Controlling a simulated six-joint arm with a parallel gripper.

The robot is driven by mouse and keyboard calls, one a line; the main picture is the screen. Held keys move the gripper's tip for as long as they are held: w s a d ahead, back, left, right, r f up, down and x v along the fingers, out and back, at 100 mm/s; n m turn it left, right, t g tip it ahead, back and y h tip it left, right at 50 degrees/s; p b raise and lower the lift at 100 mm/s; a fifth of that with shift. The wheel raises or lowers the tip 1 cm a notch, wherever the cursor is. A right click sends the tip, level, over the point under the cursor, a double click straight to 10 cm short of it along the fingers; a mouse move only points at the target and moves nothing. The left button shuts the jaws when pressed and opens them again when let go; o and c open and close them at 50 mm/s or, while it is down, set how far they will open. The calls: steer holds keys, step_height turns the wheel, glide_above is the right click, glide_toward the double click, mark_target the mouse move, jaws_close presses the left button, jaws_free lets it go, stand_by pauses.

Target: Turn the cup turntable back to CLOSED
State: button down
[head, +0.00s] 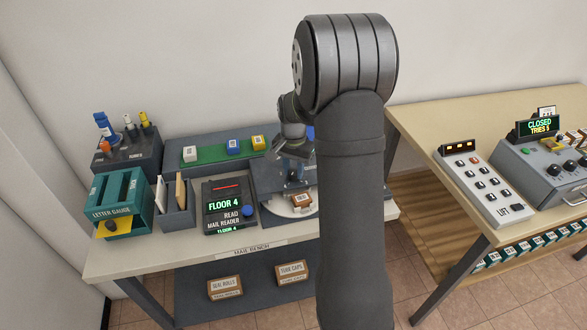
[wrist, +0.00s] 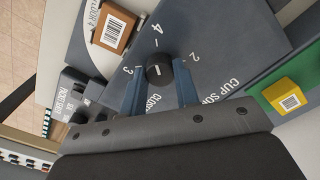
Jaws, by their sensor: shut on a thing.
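The cup turntable is a white disc (head: 279,207) under the grey-blue cup sorter top, partly hidden by my arm. It also shows in the wrist view as a white curved band (wrist: 94,50), with a brown barcoded box (wrist: 115,27) at its opening. The black round knob (wrist: 159,71) with a short white mark stands on the sorter top among the printed 2, 3, 4 and CLOSED. I cannot tell which label the mark points to. My gripper (wrist: 160,77) is shut on the knob, one blue finger on each side. My arm hides the knob in the head view.
The mail reader (head: 229,206) showing FLOOR 4 stands left of the sorter. A green strip (head: 210,153) with white, blue and yellow blocks lies behind. The letter gauge (head: 117,205) is at the far left. On the right table are a lift panel (head: 482,186) and a CLOSED display (head: 539,127).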

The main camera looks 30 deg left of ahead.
steer(key=shift+n, duration=17.3)
